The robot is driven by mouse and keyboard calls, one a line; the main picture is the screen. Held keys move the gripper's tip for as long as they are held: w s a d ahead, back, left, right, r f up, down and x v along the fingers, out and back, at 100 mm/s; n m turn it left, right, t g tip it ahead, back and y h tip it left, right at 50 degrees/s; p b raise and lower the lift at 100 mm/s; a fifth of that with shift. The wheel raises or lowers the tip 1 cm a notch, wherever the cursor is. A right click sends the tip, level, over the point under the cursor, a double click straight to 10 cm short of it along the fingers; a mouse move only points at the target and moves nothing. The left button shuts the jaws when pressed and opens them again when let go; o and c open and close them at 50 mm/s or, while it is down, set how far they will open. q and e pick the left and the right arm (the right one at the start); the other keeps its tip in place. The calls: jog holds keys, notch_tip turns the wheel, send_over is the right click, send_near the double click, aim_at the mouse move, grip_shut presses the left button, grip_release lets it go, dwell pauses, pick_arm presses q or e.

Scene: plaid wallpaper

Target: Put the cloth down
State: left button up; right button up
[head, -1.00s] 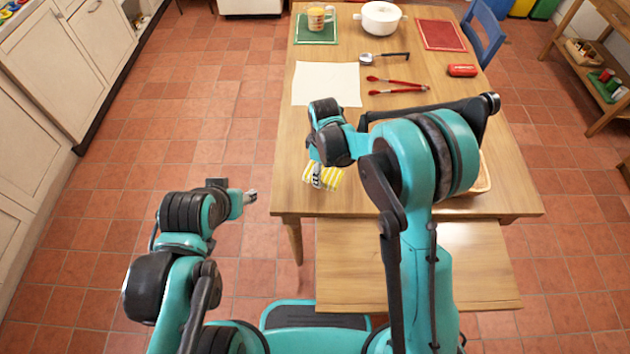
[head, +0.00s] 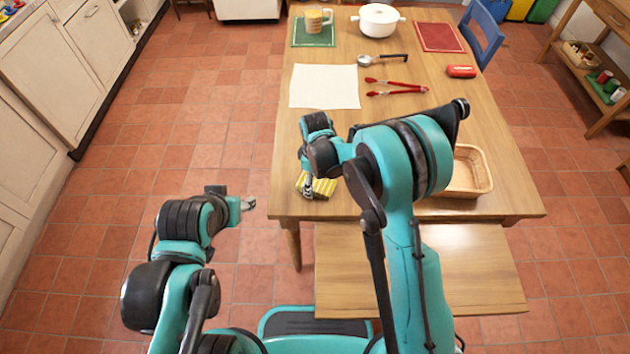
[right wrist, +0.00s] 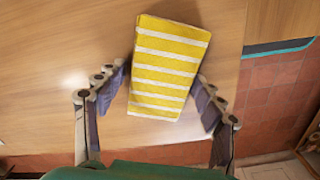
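The cloth is a folded yellow and white striped bundle (head: 325,187). It lies near the table's near left edge in the head view, partly hidden by my right gripper (head: 307,188). In the right wrist view the cloth (right wrist: 167,68) appears flat on the wood between and beyond the spread fingers of my right gripper (right wrist: 160,85). Those fingers are wide apart, with narrow gaps beside the cloth, so it does not look clamped. My left gripper (head: 248,203) is over the floor, left of the table, with nothing visible in it; its fingers are too small to judge.
A wooden bench (head: 420,275) stands at the near side.

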aim_at(315, 182)
jog(key=shift+r, duration=0.1)
jog(key=shift+r+p, duration=0.3)
jog(key=shift+r, duration=0.05)
notch_tip(315, 182, up, 12)
jog(key=p, duration=0.3)
jog(key=shift+f+p, duration=0.2)
jog(key=shift+p, duration=0.1)
jog(key=s+d+r+m+t, duration=0.2)
jog(key=s+d+r+m, duration=0.2)
jog(key=d+r, duration=0.3)
jog(key=s+d+r+m+t, duration=0.2)
jog(key=s+d+m, duration=0.2)
jog(key=s, duration=0.3)
jog(key=s+d+r+m+t, duration=0.3)
jog(key=s+d+m, duration=0.2)
jog(key=s+d, duration=0.2)
jog(key=shift+s+r+m, duration=0.3)
jog(key=shift+s, duration=0.3)
jog(key=shift+o, duration=0.5)
jog(key=shift+d, duration=0.1)
